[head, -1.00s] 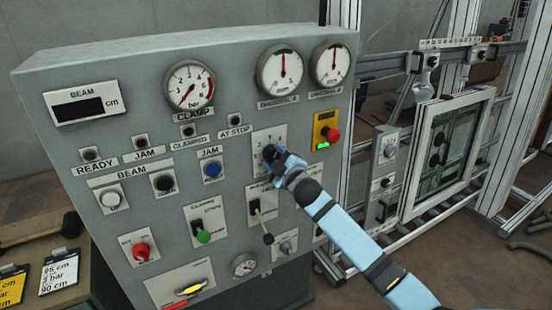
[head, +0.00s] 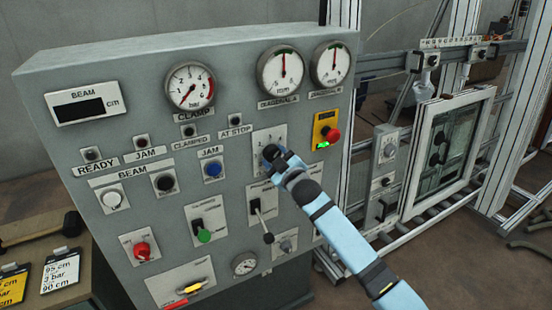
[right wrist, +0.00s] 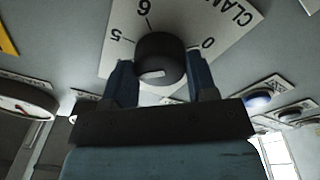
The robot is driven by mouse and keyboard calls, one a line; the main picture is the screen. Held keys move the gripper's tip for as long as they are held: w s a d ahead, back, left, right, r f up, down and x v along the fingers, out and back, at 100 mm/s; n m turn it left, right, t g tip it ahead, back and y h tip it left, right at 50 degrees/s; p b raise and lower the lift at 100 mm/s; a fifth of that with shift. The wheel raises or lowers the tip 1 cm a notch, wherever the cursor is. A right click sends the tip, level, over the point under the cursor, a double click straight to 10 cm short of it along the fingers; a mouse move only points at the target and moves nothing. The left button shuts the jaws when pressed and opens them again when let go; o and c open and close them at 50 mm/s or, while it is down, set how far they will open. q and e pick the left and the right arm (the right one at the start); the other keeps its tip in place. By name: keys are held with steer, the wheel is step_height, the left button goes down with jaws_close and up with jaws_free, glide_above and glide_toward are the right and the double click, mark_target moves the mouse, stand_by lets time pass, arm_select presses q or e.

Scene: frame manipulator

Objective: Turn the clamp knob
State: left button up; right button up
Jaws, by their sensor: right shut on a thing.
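The clamp knob is a round black knob (right wrist: 160,58) on a white dial plate (right wrist: 222,22) in the right wrist view. The plate carries numbers and the letters "CLA". In the head view the same plate (head: 262,136) is on the grey control panel, and my gripper covers most of the knob. My right gripper (head: 272,153) is at the knob. In the right wrist view its two blue fingers (right wrist: 162,80) stand on either side of the knob, shut on it. The clamp gauge (head: 189,87) has its red needle pointing to the lower left. My left gripper is not in view.
Below my right gripper, a lever with a dark ball end (head: 268,238) sticks out from the panel. A red button on a yellow plate (head: 327,131) is to the right. A framed window (head: 450,150) stands in the rig at right.

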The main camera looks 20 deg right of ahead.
steer(key=o, duration=0.9)
steer(key=shift+s+f, duration=0.15)
steer(key=shift+s, duration=0.4)
steer(key=s, duration=0.4)
steer(key=s+b, duration=0.1)
steer(key=s, duration=0.3)
steer(key=s+d+b, duration=0.1)
steer(key=s, duration=0.3)
steer(key=shift+s+f, duration=0.35)
steer(key=shift+f, duration=0.05)
